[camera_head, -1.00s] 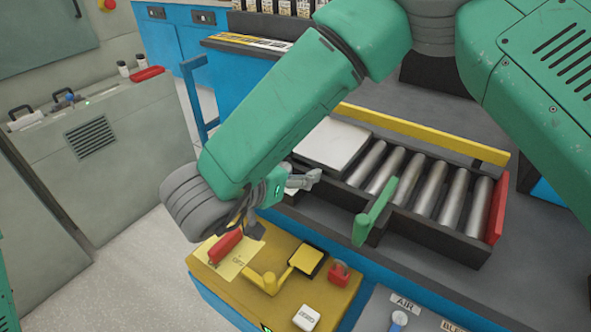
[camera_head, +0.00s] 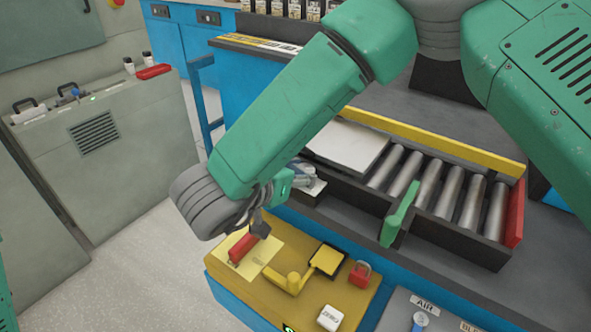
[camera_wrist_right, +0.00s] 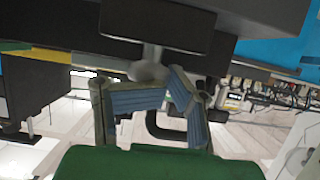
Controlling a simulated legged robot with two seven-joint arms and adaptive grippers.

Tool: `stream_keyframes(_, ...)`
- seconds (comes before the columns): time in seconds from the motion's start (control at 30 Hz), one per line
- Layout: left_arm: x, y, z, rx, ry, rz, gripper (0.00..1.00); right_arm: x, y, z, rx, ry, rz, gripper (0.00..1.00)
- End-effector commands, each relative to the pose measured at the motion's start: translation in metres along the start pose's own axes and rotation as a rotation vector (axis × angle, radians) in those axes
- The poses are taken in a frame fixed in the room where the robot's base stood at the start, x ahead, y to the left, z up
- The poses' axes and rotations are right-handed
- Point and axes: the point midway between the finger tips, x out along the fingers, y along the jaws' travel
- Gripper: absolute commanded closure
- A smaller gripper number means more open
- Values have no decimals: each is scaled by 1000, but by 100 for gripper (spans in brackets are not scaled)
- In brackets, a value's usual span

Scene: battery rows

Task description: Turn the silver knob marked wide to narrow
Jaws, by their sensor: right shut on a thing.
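A silver knob (camera_wrist_right: 150,68) stands on a short shaft under a dark housing in the right wrist view. Its marking "wide" cannot be read in either view. My right gripper (camera_wrist_right: 160,82) has its blue-padded fingers close around the knob's lower end and is shut on it. My left gripper is not in view.
A yellow control box (camera_head: 320,300) with a red handle (camera_head: 243,247), a yellow lever (camera_head: 292,283) and a red padlock-like piece (camera_head: 360,273) lies just below my wrist. A green upright (camera_head: 400,214) stands by the rollers. Open floor (camera_head: 140,255) lies to the left.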

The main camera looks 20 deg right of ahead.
Motion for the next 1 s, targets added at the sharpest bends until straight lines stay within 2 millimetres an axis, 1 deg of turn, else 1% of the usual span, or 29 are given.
stream_keyframes(0.03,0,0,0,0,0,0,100,0,7,4,-19,-3,15,100)
stream_keyframes(0.1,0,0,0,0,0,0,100,-1,8,5,-21,-4,13,100)
stream_keyframes(0.7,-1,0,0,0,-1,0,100,-4,7,6,-24,-7,13,100)
stream_keyframes(0.87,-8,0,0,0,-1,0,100,-3,7,5,-12,-7,44,100)
stream_keyframes(1.0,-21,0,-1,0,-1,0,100,-3,6,4,12,-6,105,100)
